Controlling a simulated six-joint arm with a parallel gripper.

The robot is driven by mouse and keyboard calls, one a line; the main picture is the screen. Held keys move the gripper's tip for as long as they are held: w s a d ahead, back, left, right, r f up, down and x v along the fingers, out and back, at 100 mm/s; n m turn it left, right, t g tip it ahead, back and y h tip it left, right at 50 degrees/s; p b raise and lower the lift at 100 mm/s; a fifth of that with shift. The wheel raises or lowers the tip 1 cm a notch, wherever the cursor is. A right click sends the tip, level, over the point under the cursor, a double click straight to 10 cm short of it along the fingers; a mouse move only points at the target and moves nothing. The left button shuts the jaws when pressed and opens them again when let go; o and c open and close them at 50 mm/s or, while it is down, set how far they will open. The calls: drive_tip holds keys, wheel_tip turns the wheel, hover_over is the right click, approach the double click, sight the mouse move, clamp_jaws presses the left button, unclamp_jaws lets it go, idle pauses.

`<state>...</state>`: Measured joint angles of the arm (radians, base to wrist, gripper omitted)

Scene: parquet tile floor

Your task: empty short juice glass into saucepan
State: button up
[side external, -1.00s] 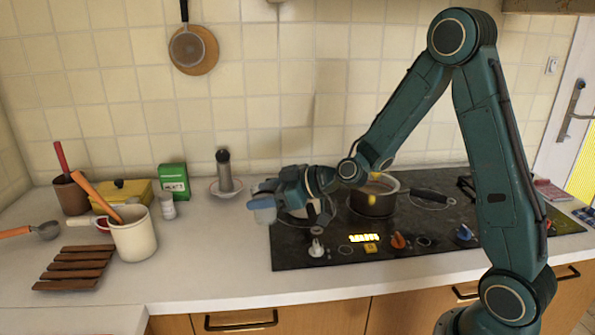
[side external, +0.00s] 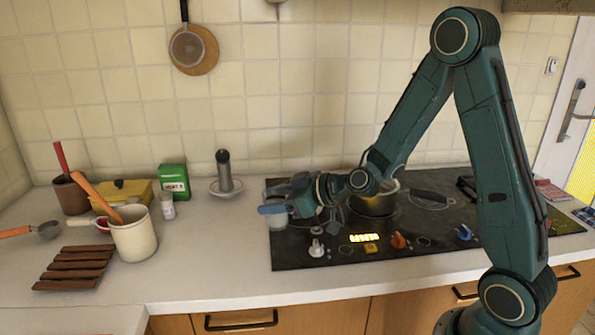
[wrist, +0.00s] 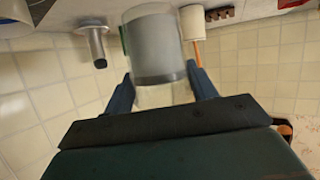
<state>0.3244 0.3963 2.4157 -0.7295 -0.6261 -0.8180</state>
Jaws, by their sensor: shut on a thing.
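My gripper (side external: 272,209) is shut on a short clear glass (side external: 278,222), above the left edge of the hob in the side view. In the wrist view the glass (wrist: 155,50) sits between the two blue fingertips of my gripper (wrist: 160,88), with a broad grey band around it. I cannot tell how full the glass is. The saucepan (side external: 374,206) stands on the hob to the right of my gripper, partly hidden behind my arm. Its dark handle points right.
The black hob (side external: 330,258) has knobs along its front. A dark pepper mill (side external: 224,172) on a saucer, a green box (side external: 173,180), a small shaker (side external: 168,207) and a cream utensil crock (side external: 134,235) stand to the left. The counter front between crock and hob is clear.

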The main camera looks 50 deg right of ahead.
drive_tip(key=shift+r, duration=0.1)
idle(0.3)
wheel_tip(320, 180, up, 10)
drive_tip(key=shift+r, duration=0.25)
drive_tip(key=shift+w+d+r, duration=0.1)
drive_tip(key=shift+d+r, duration=0.05)
drive_tip(key=w+d+f+m+h, duration=0.1)
drive_tip(key=d+f+m+h, duration=0.1)
drive_tip(key=d+m+h, duration=0.45)
drive_tip(key=w+d+f+m+h, duration=0.2)
drive_tip(key=d+f+h, duration=0.1)
drive_tip(key=d, duration=0.6)
drive_tip(key=s+d+r+m+g+h, duration=0.2)
drive_tip(key=s+d+m+g+h, duration=0.15)
drive_tip(key=d+m, duration=0.2)
drive_tip(key=s+d+r+m+g+h, duration=0.2)
drive_tip(key=d+r+m+g+h, duration=0.15)
drive_tip(key=d+g, duration=0.2)
wheel_tip(320, 180, down, 13)
drive_tip(key=shift+s+d, duration=0.15)
